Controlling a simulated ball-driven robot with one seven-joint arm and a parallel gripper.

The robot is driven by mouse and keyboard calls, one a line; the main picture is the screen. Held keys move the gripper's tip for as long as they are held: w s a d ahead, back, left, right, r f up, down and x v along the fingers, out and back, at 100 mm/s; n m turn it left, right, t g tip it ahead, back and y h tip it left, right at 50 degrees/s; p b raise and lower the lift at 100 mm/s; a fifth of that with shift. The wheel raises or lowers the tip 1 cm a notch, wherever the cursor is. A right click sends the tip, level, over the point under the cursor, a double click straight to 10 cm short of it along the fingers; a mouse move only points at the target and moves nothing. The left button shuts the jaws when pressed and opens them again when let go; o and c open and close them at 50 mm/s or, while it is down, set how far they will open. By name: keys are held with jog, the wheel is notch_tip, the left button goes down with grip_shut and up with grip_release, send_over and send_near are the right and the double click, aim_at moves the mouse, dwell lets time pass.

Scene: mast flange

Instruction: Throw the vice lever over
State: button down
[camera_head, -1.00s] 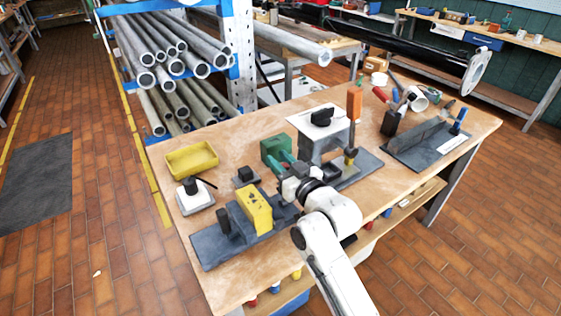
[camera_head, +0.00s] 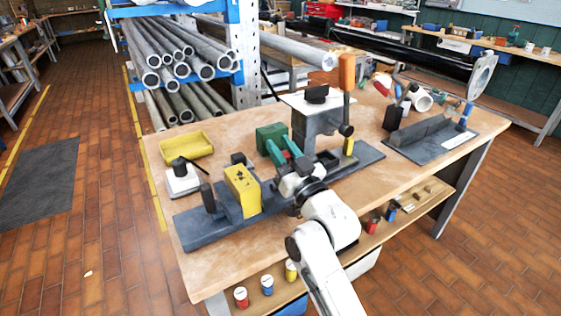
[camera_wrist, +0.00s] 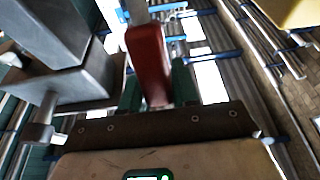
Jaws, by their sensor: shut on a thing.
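The vice stands on a long dark base plate (camera_head: 195,234) at the front of the bench. It has a yellow block (camera_head: 242,190) at left and a grey body (camera_head: 308,128) at right. My gripper (camera_head: 284,149), with green fingers, is between these two. In the wrist view the fingers (camera_wrist: 157,88) are on both sides of a red lever grip (camera_wrist: 148,62), shut on it. A grey shaft (camera_wrist: 136,12) runs from the grip. The grey body (camera_wrist: 60,40) is beside it. The lever's lower end is hidden in the head view.
Another dark fixture (camera_head: 430,138) is at right. A pipe rack (camera_head: 241,60) stands behind the bench.

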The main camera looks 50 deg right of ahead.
aim_at(288, 160)
jog(key=shift+s+a+f+t+h+b, duration=0.25)
jog(key=shift+s+f+t+b, duration=0.35)
jog(key=shift+b, duration=1.9)
jog(key=shift+s+a+f+t+h+b, duration=0.25)
jog(key=shift+s+t+b, duration=0.55)
jog(key=shift+b, duration=1.65)
jog(key=s+b, duration=0.1)
jog(key=b, duration=0.2)
jog(key=shift+f+t, duration=0.1)
jog(key=shift+t, duration=0.2)
jog(key=shift+s+a+b, duration=0.1)
jog(key=shift+b, duration=0.35)
jog(key=c, duration=0.9)
grip_release()
jog(key=shift+s+f, duration=0.15)
jog(key=shift+s, duration=0.1)
jog(key=s+a, duration=0.1)
jog(key=s, duration=0.3)
jog(key=s+a+p, duration=0.1)
jog(key=s, duration=0.3)
jog(key=s+a, duration=0.1)
jog(key=s, duration=0.3)
jog(key=shift+a+f+p, duration=0.1)
jog(key=shift+a+p, duration=0.2)
jog(key=shift+p, duration=0.05)
